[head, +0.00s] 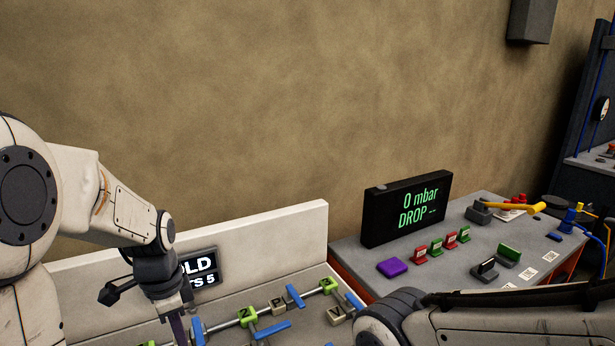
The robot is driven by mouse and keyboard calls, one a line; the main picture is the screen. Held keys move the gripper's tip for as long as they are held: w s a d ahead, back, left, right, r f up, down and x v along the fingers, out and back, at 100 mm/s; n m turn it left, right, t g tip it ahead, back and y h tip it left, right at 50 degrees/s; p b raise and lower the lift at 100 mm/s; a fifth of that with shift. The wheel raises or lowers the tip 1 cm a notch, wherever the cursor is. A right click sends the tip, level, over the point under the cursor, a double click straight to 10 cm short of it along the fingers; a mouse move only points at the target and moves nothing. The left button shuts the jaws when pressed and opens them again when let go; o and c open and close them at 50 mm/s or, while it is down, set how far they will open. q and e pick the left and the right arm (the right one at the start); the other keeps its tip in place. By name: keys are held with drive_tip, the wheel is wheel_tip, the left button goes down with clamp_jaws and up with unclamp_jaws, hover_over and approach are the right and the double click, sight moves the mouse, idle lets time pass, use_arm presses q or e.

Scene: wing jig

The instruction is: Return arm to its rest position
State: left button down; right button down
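My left arm comes in from the left and bends down over the jig bench (290,235). My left gripper (180,328) points downward in front of the small black screen (207,268), with its lower end cut off by the bottom edge. I cannot see whether its fingers are apart or hold anything. My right arm lies low across the bottom right, in front of the grey table (385,262). Its gripper is out of view.
A rail with green clamps (247,316) and blue levers (273,328) runs along the jig. On the grey table stand a display (407,208) reading "0 mbar DROP --", a purple block (392,268), small red and green blocks, and a yellow-handled tool (515,208).

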use_arm(q)
drive_tip(key=s+d+r+n+h, duration=0.1)
drive_tip(key=s+d+r+n, duration=0.1)
drive_tip(key=s+d, duration=1.4)
drive_tip(key=d+n, duration=0.1)
drive_tip(key=d, duration=0.3)
drive_tip(key=shift+s+d, duration=0.25)
drive_tip(key=shift+d, duration=0.05)
